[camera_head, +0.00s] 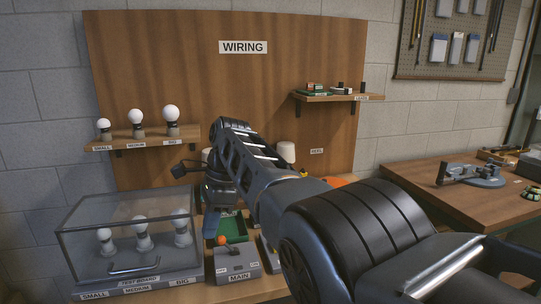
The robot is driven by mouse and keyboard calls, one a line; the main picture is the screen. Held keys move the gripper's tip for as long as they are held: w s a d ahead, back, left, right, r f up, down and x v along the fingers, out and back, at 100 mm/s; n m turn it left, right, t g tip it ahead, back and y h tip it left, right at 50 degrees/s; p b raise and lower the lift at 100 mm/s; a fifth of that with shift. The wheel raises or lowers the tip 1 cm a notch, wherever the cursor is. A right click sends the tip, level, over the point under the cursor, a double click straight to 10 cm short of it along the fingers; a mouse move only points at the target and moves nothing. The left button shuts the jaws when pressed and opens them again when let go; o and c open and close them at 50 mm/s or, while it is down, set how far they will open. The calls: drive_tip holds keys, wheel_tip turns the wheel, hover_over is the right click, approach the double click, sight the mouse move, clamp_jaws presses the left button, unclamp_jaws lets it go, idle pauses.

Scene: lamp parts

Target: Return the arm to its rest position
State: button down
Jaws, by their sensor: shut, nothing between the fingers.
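My arm (263,185) reaches from the lower right into the middle of the view, over the workbench and in front of the wooden board (280,75) marked WIRING. It bends down at its far end. The arm hides part of the bench and the lower middle of the board.
A glass case (75,240) with several bulbs stands at the left. Bulbs marked SMALL, MEDIUM and BIG stand on the left shelf (120,142). A grey box (238,262) marked MAIN and a green tray (236,228) sit beside the arm. A side table (430,195) stands right.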

drive_tip(key=s+d+f+n+t, duration=0.15)
drive_tip(key=d+f, duration=0.25)
drive_tip(key=f, duration=0.9)
drive_tip(key=s+d+f+n+t, duration=0.1)
drive_tip(key=s+d+f+t, duration=0.2)
drive_tip(key=f, duration=0.9)
drive_tip(key=s+d+f+n+t, duration=0.3)
drive_tip(key=s+d+f, duration=0.95)
drive_tip(key=s, duration=0.25)
drive_tip(key=s+d+r+n+t, duration=0.1)
drive_tip(key=s+d+r+t, duration=0.15)
drive_tip(key=s, duration=0.45)
drive_tip(key=s+d+r+n+t+h, duration=0.1)
drive_tip(key=s+d+r, duration=0.25)
drive_tip(key=s, duration=0.25)
drive_tip(key=s+d+r+n+t, duration=0.1)
drive_tip(key=s+d+r, duration=0.1)
drive_tip(key=s+d, duration=0.35)
drive_tip(key=s+d+r+n+t+h, duration=0.1)
drive_tip(key=s+d+r+n+t, duration=0.1)
drive_tip(key=s+r, duration=0.6)
drive_tip(key=s+d+r+n+t+h+b, duration=0.1)
drive_tip(key=s+r+n+t, duration=0.1)
drive_tip(key=s+r, duration=0.6)
drive_tip(key=shift+s+d+r+n+t+b, duration=0.2)
drive_tip(key=shift+d+r+n+t+b, duration=0.15)
drive_tip(key=shift+r, duration=3.2)
